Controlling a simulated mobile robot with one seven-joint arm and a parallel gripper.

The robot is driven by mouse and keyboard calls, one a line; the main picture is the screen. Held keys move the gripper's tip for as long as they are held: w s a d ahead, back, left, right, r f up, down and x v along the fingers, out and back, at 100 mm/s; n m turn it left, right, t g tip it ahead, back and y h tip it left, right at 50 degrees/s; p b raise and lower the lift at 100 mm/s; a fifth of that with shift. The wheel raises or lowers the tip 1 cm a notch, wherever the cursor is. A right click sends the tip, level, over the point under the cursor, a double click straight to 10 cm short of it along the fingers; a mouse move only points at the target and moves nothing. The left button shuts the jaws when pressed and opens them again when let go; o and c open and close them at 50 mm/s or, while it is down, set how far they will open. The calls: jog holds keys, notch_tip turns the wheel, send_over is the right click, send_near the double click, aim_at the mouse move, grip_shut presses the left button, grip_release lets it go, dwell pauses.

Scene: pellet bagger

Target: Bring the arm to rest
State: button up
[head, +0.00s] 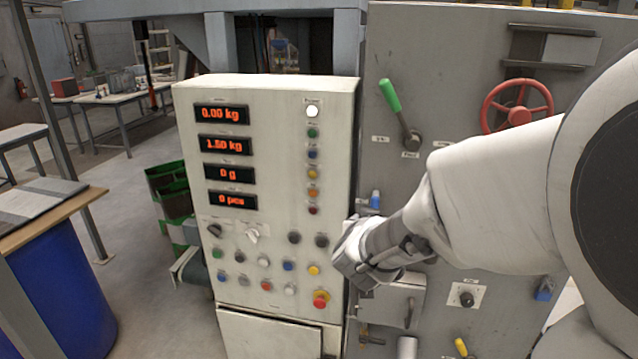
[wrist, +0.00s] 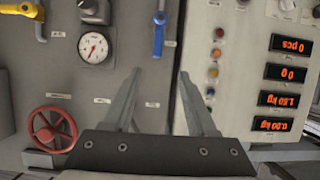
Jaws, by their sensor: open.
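My gripper (wrist: 159,88) is open and empty in the wrist view, its two fingers apart in front of the grey panel and the edge of the control cabinet. In the head view my arm reaches in from the right. Its end hangs in front of the right edge of the cream control cabinet (head: 262,245), and the fingertips are hidden there. The cabinet carries several red displays (head: 222,114), a column of lamps (head: 313,133), buttons and knobs. A red emergency button (head: 321,299) sits low on it. I cannot tell whether the gripper touches anything.
The grey panel (head: 425,60) holds a green-handled lever (head: 391,97) and a red handwheel (head: 517,106). The wrist view shows a gauge (wrist: 94,48), a blue handle (wrist: 158,36) and a yellow handle (wrist: 20,9). A blue drum (head: 65,290) stands at left; open floor lies behind it.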

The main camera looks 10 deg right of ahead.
jog(key=s+a+n+g+y+b, duration=0.3)
jog(key=s+a+y, duration=0.35)
jog(key=s, duration=0.35)
jog(key=s+d+f+g+h+b, duration=0.1)
jog(key=s+d+f+g, duration=0.1)
jog(key=s, duration=0.6)
jog(key=s+d+f+g+h+b, duration=0.1)
jog(key=s+d+g, duration=0.1)
jog(key=s, duration=0.5)
jog(key=shift+s+d+f, duration=0.35)
jog(key=shift+s+d, duration=0.05)
jog(key=shift+d, duration=0.2)
